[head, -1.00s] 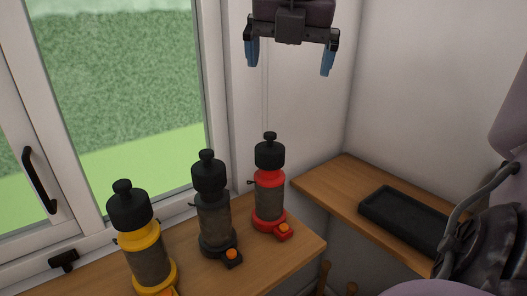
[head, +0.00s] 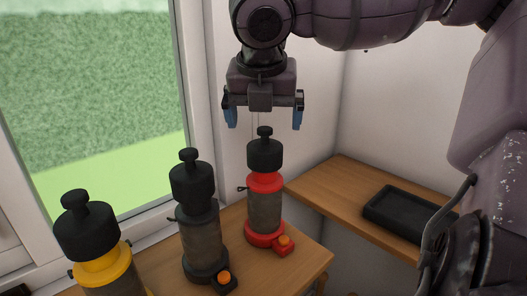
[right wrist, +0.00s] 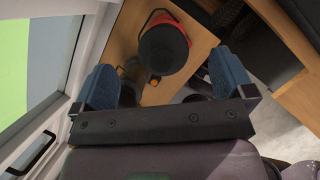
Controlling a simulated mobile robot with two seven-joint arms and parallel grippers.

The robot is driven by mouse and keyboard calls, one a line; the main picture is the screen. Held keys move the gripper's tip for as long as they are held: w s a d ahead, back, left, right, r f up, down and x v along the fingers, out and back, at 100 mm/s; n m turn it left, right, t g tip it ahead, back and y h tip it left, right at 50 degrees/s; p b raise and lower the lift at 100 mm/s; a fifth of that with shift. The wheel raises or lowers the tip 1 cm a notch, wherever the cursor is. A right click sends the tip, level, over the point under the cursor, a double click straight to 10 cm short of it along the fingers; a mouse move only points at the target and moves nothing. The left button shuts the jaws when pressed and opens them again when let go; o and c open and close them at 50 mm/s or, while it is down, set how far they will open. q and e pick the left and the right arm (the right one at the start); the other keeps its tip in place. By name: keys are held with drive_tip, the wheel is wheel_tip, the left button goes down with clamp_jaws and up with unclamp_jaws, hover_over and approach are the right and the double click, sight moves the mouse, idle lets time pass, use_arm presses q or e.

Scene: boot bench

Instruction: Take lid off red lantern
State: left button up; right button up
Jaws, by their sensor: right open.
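The red lantern (head: 265,205) stands upright on the wooden bench, with its black knobbed lid (head: 264,154) on top. My right gripper (head: 264,118) is open and empty, pointing down just above the lid knob in the head view. In the right wrist view the lid (right wrist: 164,50) shows from above, beyond the open blue fingers of the gripper (right wrist: 162,88) and between them sideways. The lid hides most of the lantern body there. My left gripper is not in view.
A black lantern (head: 202,238) and a yellow lantern (head: 102,270) stand left of the red one on the bench (head: 300,262). A black tray (head: 405,214) lies on a wooden shelf (head: 330,180) at right. A window (head: 90,90) is at left.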

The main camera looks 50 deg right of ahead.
sight(265, 128)
drive_tip(key=x, duration=0.5)
drive_tip(key=shift+s+a+b, duration=0.1)
drive_tip(key=shift+b, duration=0.2)
drive_tip(key=c, duration=0.9)
